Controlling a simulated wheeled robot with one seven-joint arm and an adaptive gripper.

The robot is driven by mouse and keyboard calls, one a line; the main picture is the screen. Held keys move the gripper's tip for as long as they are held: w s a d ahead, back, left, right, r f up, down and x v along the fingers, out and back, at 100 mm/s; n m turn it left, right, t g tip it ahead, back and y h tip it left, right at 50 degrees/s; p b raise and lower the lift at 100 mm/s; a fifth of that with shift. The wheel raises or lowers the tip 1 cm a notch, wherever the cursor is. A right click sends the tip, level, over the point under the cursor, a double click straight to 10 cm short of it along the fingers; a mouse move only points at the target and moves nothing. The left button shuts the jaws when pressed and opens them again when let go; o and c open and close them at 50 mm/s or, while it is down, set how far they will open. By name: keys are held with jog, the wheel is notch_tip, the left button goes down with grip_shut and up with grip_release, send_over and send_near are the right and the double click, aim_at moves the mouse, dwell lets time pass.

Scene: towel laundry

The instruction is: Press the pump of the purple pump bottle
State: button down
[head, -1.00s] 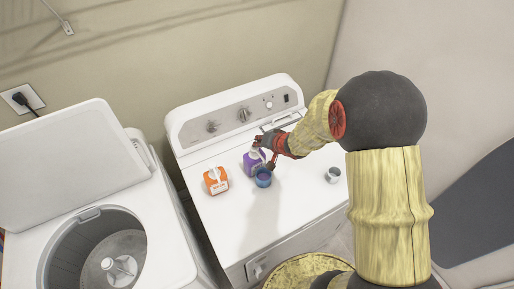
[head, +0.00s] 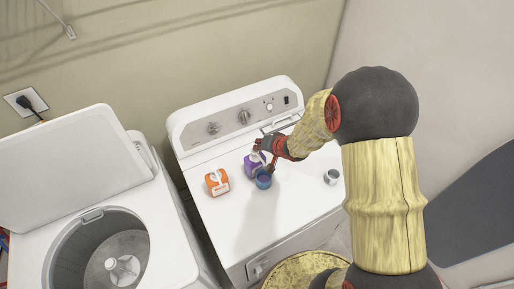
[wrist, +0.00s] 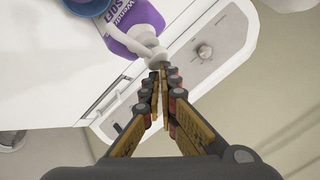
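The purple pump bottle (head: 251,165) stands on the white dryer top, with its upper part partly covered by my gripper (head: 264,151) in the head view. In the wrist view the purple bottle (wrist: 134,22) shows a white label and a white pump head (wrist: 157,58). My gripper's fingers (wrist: 161,74) come together at the tips, with nothing seen between them. The tips are right at the pump head. I cannot tell whether they touch it or whether the pump is pushed down.
A blue cup (head: 264,181) stands close in front of the purple bottle. An orange bottle (head: 217,182) is to its left, and a small grey cup (head: 332,177) to its right. The dryer's control panel (head: 240,117) rises behind. An open washer (head: 100,250) stands at the left.

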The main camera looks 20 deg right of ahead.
jog(key=shift+w+r+p, duration=0.2)
jog(key=shift+r+p, duration=2.1)
jog(key=shift+r, duration=0.2)
jog(key=shift+r, duration=0.1)
